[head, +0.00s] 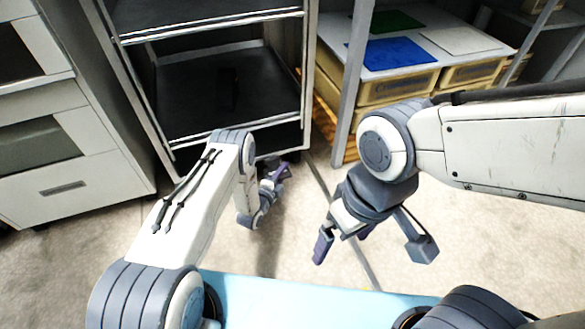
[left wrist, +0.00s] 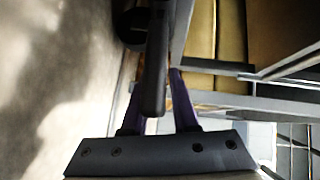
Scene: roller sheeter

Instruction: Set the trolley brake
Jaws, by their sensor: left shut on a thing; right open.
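The trolley (head: 190,95) is a metal-framed rack with dark shelves at the back left of centre in the head view. My left gripper (head: 279,174) is low at the trolley's front right bottom corner. In the left wrist view a dark bar, seemingly the brake lever (left wrist: 156,70), runs down between the two purple fingers of my left gripper (left wrist: 158,95), which is shut on it. A dark round part, perhaps a caster wheel (left wrist: 129,28), is beside the bar. In the head view my left gripper hides the lever. My right gripper (head: 343,245) is open and empty above the floor.
A grey cabinet with drawers (head: 75,180) stands left of the trolley. A shelf with tan bins (head: 398,84) and a blue sheet (head: 400,53) stands to the right. A light blue surface (head: 290,300) is at the bottom front. The floor (head: 480,215) between is clear.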

